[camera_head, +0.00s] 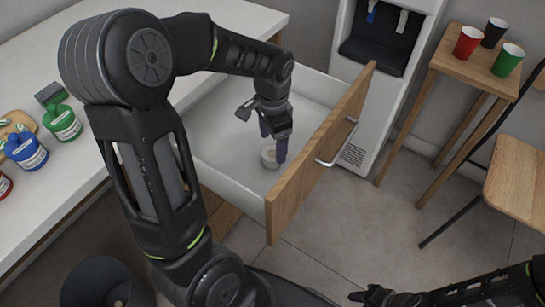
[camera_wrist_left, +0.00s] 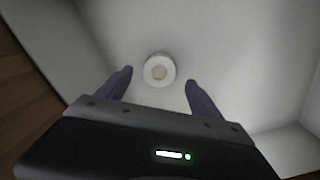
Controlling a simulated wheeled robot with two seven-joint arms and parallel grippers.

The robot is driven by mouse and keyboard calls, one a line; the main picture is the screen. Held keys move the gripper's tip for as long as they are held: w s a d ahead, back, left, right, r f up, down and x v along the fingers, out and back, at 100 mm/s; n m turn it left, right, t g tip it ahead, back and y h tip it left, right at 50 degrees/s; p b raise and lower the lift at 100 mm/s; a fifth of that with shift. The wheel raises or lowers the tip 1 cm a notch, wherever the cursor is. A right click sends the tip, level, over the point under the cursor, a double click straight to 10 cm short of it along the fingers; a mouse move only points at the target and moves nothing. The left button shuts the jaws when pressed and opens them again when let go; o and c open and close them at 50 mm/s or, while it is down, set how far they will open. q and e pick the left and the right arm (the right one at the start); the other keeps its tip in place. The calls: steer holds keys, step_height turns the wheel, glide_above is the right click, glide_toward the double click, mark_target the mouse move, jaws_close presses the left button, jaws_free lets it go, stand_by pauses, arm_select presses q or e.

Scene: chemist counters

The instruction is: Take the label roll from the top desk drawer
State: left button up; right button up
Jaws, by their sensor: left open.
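The top desk drawer (camera_head: 225,157) is pulled open, with a white inside and a wooden front. The label roll (camera_head: 268,158) lies on the drawer floor, a small white ring with a tan core. It also shows in the left wrist view (camera_wrist_left: 159,70), just beyond the fingertips. My left gripper (camera_head: 273,142) is inside the drawer, pointing down over the roll. Its fingers are apart, with the roll in line with the gap between them, and it holds nothing. My right gripper (camera_head: 385,297) is low at the bottom right, away from the drawer; its jaws are too unclear to judge.
The white desk top (camera_head: 60,170) carries green and blue bottles at the left. A water dispenser (camera_head: 385,50) stands behind the drawer. A wooden stand (camera_head: 460,56) with red, black and green cups and a chair (camera_head: 515,185) are at the right.

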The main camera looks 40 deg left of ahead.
mark_target(273, 153)
arm_select(q)
step_height(273, 153, down, 5)
steer(key=shift+b, duration=0.5)
steer(key=shift+s, duration=0.1)
steer(key=c, duration=1.5)
